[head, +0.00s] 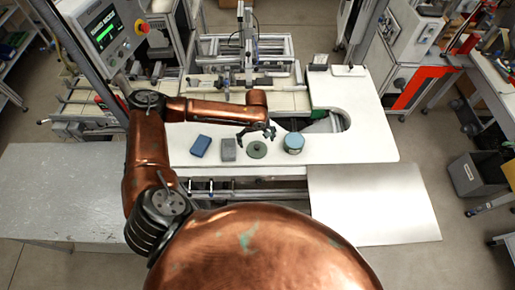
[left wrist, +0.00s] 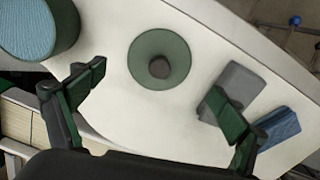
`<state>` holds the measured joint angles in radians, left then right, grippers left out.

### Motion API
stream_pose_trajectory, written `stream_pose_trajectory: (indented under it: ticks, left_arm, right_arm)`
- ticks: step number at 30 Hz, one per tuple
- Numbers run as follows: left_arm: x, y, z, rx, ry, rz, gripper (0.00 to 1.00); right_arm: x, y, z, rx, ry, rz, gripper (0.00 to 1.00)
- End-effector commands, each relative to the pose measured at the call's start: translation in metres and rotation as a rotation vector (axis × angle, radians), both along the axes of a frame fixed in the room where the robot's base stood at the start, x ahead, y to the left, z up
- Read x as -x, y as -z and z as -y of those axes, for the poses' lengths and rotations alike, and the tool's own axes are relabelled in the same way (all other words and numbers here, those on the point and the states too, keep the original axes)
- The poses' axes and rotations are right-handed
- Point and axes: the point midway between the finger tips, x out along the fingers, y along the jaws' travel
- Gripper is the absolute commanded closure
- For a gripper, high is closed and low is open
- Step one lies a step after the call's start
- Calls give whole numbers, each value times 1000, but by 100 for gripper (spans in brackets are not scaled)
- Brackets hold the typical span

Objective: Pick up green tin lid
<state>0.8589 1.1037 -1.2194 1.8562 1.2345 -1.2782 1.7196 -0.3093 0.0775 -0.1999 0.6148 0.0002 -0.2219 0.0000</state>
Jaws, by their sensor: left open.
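The green tin lid (head: 257,150) lies flat on the white table, a round disc with a dark knob in its middle. It also shows in the left wrist view (left wrist: 159,60), in the upper middle. My left gripper (head: 258,133) is open and empty, just behind the lid in the head view. In the left wrist view its two fingers (left wrist: 160,103) are spread wide, with the lid beyond the gap between them. The lid is apart from the fingers. My right gripper is in neither view.
A round tin with a blue top (head: 294,143) stands right of the lid. A grey block (head: 228,149) and a blue block (head: 201,146) lie to its left. The white table (head: 370,148) is clear on the right. Machinery (head: 245,50) stands at the back.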

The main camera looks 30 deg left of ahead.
Motion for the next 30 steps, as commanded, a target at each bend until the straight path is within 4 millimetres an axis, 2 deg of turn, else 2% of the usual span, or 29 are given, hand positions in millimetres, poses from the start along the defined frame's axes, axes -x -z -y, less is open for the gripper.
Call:
stream_pose_trajectory:
  ticks: [3, 9, 17, 30]
  left_arm:
    - [2, 17, 4, 1, 2, -2, 9]
    - [2, 40, 4, 1, 3, -1, 9]
    - [1, 42, 4, 1, 4, 0, 10]
    - [1, 42, 4, 1, 4, 1, 40]
  right_arm:
    - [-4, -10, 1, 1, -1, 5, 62]
    - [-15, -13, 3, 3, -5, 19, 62]
    - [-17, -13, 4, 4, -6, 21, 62]
    - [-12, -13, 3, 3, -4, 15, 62]
